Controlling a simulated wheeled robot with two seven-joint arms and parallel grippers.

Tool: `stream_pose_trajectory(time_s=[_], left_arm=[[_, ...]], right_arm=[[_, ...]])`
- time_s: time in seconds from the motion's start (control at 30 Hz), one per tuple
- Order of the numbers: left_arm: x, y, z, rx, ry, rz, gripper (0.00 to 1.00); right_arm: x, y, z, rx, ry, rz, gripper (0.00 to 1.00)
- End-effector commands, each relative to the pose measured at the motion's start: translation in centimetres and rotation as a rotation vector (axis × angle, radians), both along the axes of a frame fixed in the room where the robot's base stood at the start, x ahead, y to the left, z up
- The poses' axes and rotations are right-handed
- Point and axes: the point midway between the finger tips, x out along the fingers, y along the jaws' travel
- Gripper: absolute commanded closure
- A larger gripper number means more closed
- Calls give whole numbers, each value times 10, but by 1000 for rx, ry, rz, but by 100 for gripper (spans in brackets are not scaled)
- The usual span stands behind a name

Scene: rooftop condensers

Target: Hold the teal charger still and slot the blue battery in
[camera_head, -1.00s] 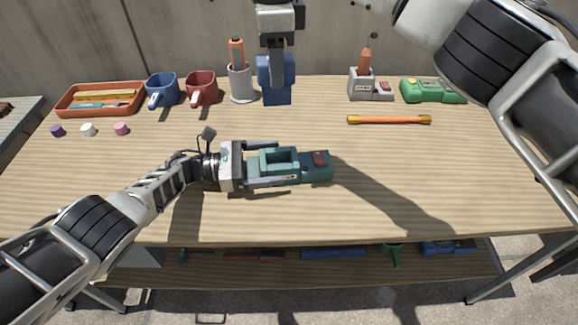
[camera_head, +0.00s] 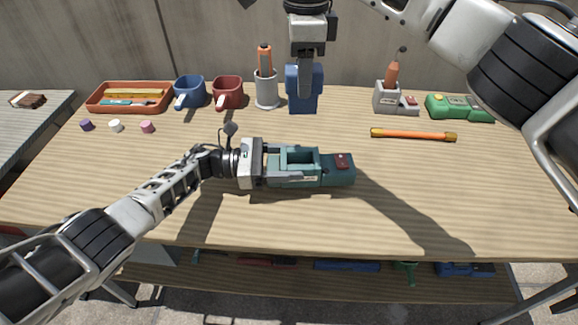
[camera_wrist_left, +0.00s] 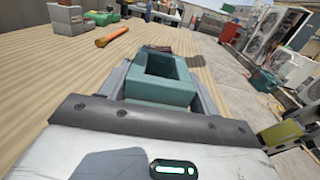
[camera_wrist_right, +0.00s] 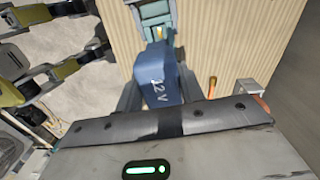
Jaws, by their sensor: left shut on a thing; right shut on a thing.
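The teal charger (camera_head: 338,172) lies on the table with an empty rectangular socket and a red patch at its right end. My left gripper (camera_head: 285,168) is shut on its left part, one finger along each side. The charger also shows in the left wrist view (camera_wrist_left: 160,92). The blue battery (camera_head: 302,92) is upright at the back of the table, beside the grey cup. My right gripper (camera_head: 304,75) is shut on its upper part from above. The right wrist view shows the battery (camera_wrist_right: 160,78), marked 12 V, between the fingers; whether its bottom touches the table is unclear.
Along the back stand an orange tray (camera_head: 128,97), a blue mug (camera_head: 190,92), a red mug (camera_head: 228,92), a grey cup (camera_head: 266,95), a grey block (camera_head: 388,98) and a green device (camera_head: 460,107). An orange stick (camera_head: 413,134) lies at right. The front is clear.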

Motion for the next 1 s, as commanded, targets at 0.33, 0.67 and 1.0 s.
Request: stream_pose_trajectory(time_s=[0.33, 0.67, 1.0], left_arm=[[1, 0, 59, -3, -5, -1, 76], [2, -1, 32, -4, 3, 2, 76], [2, -1, 10, -5, -1, 2, 76]], right_arm=[[0, 0, 1, 0, -1, 0, 92], [0, 0, 1, 1, -1, 0, 92], [0, 0, 1, 1, -1, 0, 92]])
